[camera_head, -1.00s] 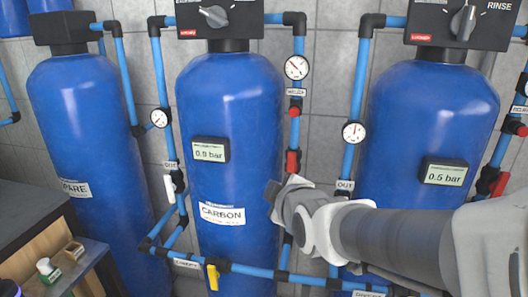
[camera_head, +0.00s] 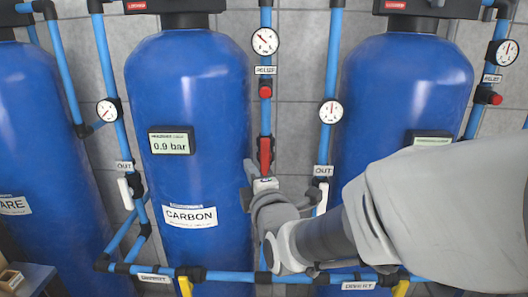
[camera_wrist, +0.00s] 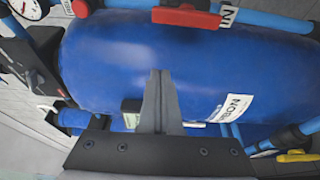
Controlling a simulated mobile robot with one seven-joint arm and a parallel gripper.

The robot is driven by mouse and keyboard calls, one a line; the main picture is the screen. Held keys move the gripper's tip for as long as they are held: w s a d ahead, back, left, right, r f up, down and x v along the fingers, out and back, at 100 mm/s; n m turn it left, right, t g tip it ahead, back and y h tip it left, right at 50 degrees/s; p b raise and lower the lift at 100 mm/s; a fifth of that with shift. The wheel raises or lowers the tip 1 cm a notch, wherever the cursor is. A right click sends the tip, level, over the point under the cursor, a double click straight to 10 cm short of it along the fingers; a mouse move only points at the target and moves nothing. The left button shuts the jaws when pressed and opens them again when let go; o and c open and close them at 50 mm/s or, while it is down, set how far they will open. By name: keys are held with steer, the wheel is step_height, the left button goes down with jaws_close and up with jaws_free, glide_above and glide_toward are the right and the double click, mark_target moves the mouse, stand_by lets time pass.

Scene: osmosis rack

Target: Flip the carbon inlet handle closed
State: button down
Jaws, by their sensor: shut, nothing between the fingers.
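The blue CARBON tank (camera_head: 190,130) stands left of centre in the head view. A red handle (camera_head: 265,155), apparently the carbon inlet handle, stands upright along the blue pipe at the tank's right side. It also shows in the wrist view, at the top (camera_wrist: 187,17), lengthwise along its pipe. My gripper (camera_head: 248,183) is just below and left of the red handle, in front of the tank's right edge. Its fingers are together and empty in the wrist view (camera_wrist: 160,78), pointing across the tank, apart from the handle. My gripper partly hides the pipe below the handle.
A pressure gauge (camera_head: 264,41) and a red relief knob (camera_head: 265,91) sit above the handle. Yellow handles (camera_head: 185,286) are on the low pipes. Another blue tank (camera_head: 405,95) stands at right.

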mark_target(265, 158)
steer(key=shift+w, duration=0.1)
steer(key=x, duration=0.9)
steer(key=shift+p, duration=0.35)
steer(key=d, duration=0.3)
steer(key=shift+w+d, duration=0.3)
steer(key=shift+d, duration=0.05)
steer(key=shift+f+b, duration=0.1)
steer(key=shift+b, duration=0.2)
steer(key=shift+d, duration=0.1)
